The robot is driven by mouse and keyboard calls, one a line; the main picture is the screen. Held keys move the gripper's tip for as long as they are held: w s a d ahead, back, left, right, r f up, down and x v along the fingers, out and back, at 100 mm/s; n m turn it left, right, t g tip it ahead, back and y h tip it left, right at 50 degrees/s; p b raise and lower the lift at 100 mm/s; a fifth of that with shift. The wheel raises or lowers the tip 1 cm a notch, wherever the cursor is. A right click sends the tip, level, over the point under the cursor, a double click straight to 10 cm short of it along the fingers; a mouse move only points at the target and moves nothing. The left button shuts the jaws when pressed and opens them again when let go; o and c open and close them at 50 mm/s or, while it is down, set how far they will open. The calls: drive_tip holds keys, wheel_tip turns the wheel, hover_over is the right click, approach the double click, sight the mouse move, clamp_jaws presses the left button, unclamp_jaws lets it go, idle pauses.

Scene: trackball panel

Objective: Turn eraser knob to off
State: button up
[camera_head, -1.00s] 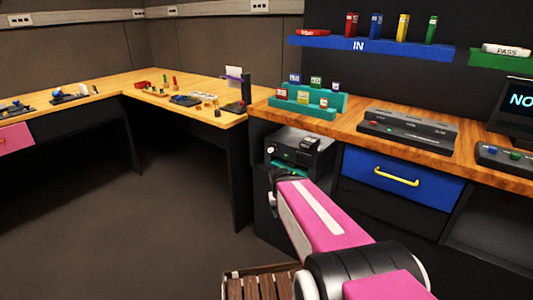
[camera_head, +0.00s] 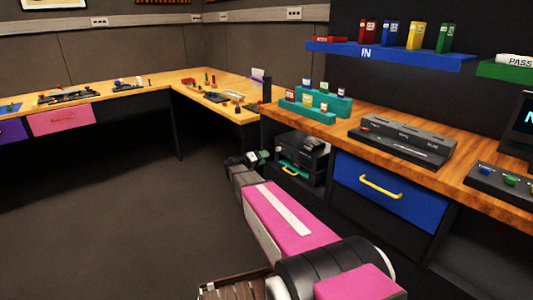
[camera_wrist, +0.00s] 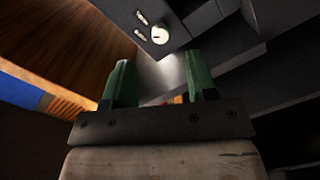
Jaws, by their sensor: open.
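My gripper (camera_wrist: 161,74) has two green fingers standing apart with nothing held between them. In the head view my gripper (camera_head: 260,157) is small and partly seen, near the left side of a dark boxy machine (camera_head: 312,146) under the wooden worktop. In the wrist view a round white knob-like part (camera_wrist: 159,35) with small pale marks beside it sits on a dark surface beyond the fingertips. It is apart from the fingers. I cannot read a label that tells which knob is the eraser knob.
A dark grey console (camera_head: 405,137) lies on the wooden worktop (camera_head: 375,152). A blue drawer (camera_head: 390,190) with a yellow handle is below it. A teal stand (camera_head: 308,112) holds small jars. The floor (camera_head: 120,210) at left is clear.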

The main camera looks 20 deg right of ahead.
sight(277, 149)
drive_tip(key=shift+t, duration=0.4)
drive_tip(key=x, duration=0.6)
drive_tip(key=w+r+x, duration=0.1)
drive_tip(key=x, duration=0.3)
drive_tip(key=shift+w+a, duration=0.1)
drive_tip(key=c, duration=0.9)
